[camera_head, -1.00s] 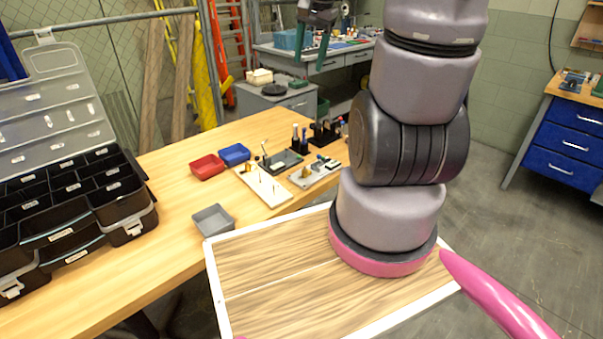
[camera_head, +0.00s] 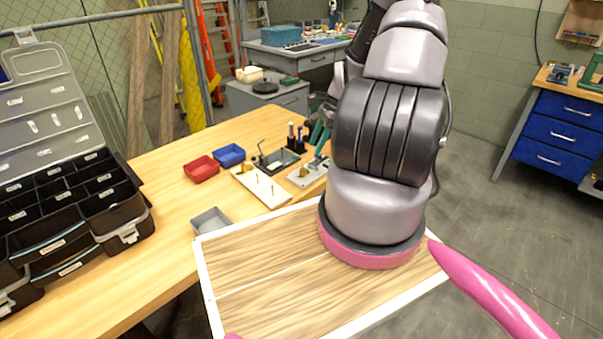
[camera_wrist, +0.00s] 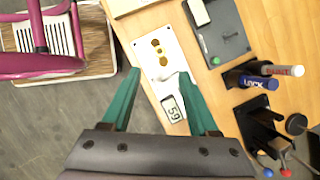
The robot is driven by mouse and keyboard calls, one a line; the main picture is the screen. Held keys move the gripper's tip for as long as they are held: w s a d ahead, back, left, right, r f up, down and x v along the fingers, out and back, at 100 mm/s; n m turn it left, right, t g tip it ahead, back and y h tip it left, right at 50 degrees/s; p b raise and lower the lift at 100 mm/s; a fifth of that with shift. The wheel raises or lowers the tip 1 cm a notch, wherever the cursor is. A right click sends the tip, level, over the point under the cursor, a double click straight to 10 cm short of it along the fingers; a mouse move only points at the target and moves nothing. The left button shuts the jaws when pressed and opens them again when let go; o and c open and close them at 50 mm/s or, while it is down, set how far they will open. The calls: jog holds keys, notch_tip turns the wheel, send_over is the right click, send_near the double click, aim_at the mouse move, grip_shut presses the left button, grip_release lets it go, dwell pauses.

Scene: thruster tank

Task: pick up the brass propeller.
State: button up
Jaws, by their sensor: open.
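A small brass-coloured piece with rounded lobes (camera_wrist: 159,51), which looks like the propeller, sits on a pale plate (camera_wrist: 153,27) in the wrist view. A small display reading 59 (camera_wrist: 173,109) is at the plate's near end. In the head view the brass piece (camera_head: 304,172) shows small on the plate at the table's right edge. My gripper (camera_wrist: 160,74) is open with green fingers spread apart. In the wrist view the brass piece lies just beyond the gap between the fingertips, and nothing is held. In the head view my arm partly hides the gripper.
A dark plate (camera_wrist: 229,42) and upright marker-like tools (camera_wrist: 258,82) stand right of the pale plate. A white board with pins (camera_head: 262,188), red bin (camera_head: 201,170), blue bin (camera_head: 230,155) and grey bin (camera_head: 211,221) are on the table. An open black organizer (camera_head: 70,205) stands left.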

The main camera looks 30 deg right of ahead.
aim_at(304, 168)
jog(key=x, duration=0.9)
jog(key=shift+a+f, duration=0.25)
jog(key=shift+a, duration=0.05)
grip_shut()
